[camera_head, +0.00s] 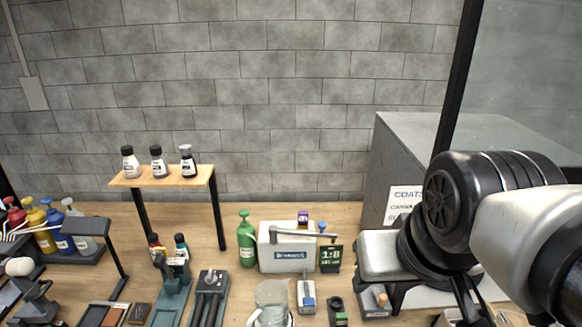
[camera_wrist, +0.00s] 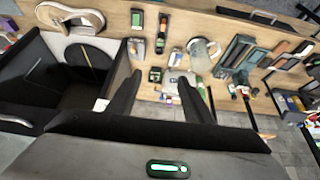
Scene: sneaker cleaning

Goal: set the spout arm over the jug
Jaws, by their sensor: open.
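A white dispenser tank (camera_head: 288,258) with a dark label stands at the back of the bench. Its grey spout arm (camera_head: 300,233) runs sideways across the tank top, with a bent left end and a blue knob near the right. A clear jug (camera_head: 272,296) stands in front of the tank, apart from the spout arm; it also shows in the wrist view (camera_wrist: 205,50). My gripper (camera_wrist: 160,84) is open and empty, its two dark fingers apart. In the wrist view the tank (camera_wrist: 180,78) lies beyond and between the fingers; the spout arm is too small there to make out clearly.
A green bottle (camera_head: 247,240) stands left of the tank and a 1:8 sign (camera_head: 331,258) at its right. Small items stand right of the jug. A wooden shelf (camera_head: 163,177) holds bottles. A grey cabinet (camera_head: 400,165) stands at the right, partly behind my arm.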

